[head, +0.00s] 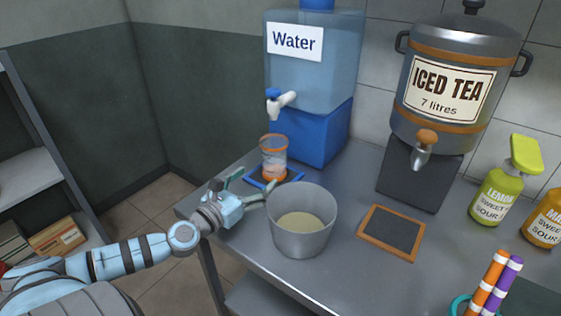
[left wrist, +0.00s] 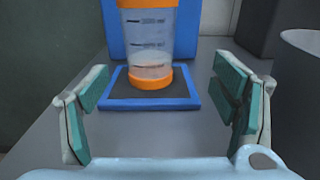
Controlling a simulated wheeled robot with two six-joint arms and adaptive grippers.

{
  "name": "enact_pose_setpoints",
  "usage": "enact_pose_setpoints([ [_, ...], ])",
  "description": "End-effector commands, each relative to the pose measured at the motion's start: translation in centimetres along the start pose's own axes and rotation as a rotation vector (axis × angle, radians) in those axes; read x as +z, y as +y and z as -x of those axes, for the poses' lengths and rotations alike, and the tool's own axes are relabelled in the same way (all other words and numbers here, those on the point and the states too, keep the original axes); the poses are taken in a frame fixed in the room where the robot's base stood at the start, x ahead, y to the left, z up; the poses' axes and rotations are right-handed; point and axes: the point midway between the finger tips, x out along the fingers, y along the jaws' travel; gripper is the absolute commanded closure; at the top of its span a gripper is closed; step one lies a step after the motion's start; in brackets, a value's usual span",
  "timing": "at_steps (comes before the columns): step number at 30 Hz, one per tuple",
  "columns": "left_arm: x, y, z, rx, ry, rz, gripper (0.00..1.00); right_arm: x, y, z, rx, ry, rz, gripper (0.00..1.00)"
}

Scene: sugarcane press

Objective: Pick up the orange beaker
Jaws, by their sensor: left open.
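The orange beaker (head: 273,158) is a clear cup with orange rim and base and dark measuring marks. It stands upright on a blue-edged dark mat (head: 290,175) below the water tap, with a little pale content at the bottom. In the left wrist view the beaker (left wrist: 148,45) stands ahead, its top cut off by the frame. My left gripper (head: 254,191) is open and empty, just in front of the mat. Its two teal-padded fingers (left wrist: 168,100) are spread wide, with the beaker beyond them and between their lines. My right gripper is not in view.
A metal pot (head: 302,240) with pale content stands close to the right of my left gripper. The blue water dispenser (head: 318,130) stands behind the beaker. An orange-edged mat (head: 390,232), iced tea urn (head: 455,85) and syrup bottles (head: 500,190) are further right. The counter's left edge is near.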

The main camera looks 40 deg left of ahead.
Motion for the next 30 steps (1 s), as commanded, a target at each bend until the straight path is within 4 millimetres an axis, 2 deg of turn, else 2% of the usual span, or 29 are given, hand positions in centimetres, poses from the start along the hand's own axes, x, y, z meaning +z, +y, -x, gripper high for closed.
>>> enact_pose_setpoints([
  [1, -0.1, 0.3, -1.0, 0.007, -0.007, 0.007, 0.19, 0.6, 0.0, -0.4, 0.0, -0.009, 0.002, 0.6],
  [7, 0.7, 0.8, -4.7, 0.017, 0.002, 0.003, 0.19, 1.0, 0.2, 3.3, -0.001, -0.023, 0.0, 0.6],
  [11, 0.4, 0.8, -6.3, 0.011, 0.001, 0.002, 0.19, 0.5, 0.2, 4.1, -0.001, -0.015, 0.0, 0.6],
  [18, 0.0, 1.3, -10.5, 0.008, -0.002, 0.006, 0.19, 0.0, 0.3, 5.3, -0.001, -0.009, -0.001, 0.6],
  [25, -0.3, 1.2, -10.8, 0.005, 0.001, 0.002, 0.19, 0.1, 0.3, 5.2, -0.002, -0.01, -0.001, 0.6],
  [30, -0.3, 1.2, -10.8, 0.005, 0.001, 0.001, 0.47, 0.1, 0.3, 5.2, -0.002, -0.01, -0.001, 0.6],
])
